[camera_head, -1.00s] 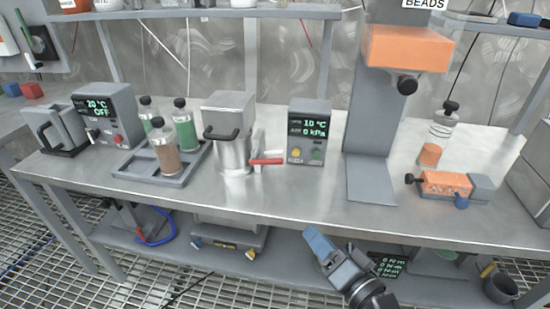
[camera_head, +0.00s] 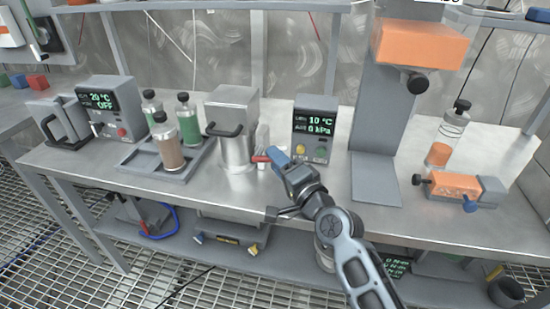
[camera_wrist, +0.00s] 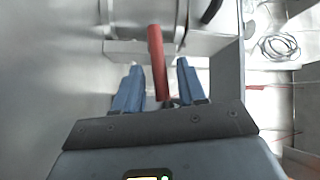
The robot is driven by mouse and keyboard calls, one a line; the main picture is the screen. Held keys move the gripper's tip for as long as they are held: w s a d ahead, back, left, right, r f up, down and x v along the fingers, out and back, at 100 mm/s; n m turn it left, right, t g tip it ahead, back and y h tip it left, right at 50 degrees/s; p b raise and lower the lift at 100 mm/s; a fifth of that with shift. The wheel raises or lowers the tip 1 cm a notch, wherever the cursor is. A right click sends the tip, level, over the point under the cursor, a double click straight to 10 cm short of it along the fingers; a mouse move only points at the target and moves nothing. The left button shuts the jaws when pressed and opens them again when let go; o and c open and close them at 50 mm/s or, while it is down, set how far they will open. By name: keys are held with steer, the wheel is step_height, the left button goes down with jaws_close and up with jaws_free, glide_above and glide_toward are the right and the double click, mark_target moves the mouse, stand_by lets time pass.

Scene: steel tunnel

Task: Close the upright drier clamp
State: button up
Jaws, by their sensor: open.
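The upright drier (camera_head: 237,152) is a steel cylinder with a box-shaped grey top and a black handle, standing mid-bench. Its clamp has a red lever (camera_head: 260,158) that sticks out at the drier's right side, beside a pale upright plate (camera_head: 262,136). My gripper (camera_head: 277,157) is at the lever's right end and partly hides it. In the wrist view, the red lever (camera_wrist: 157,62) runs between the two blue fingers of my open gripper (camera_wrist: 159,70), with a gap on each side. The lever's near end is low between the fingers.
A grey control box (camera_head: 315,130) stands close right of my gripper. A tray (camera_head: 150,165) with several bottles is left of the drier. A grey stand (camera_head: 375,180) with an orange block is further right. The bench front is clear.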

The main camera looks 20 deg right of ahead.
steer(key=shift+w+a, duration=0.1)
steer(key=shift+w, duration=0.65)
steer(key=shift+c, duration=0.4)
jaws_close()
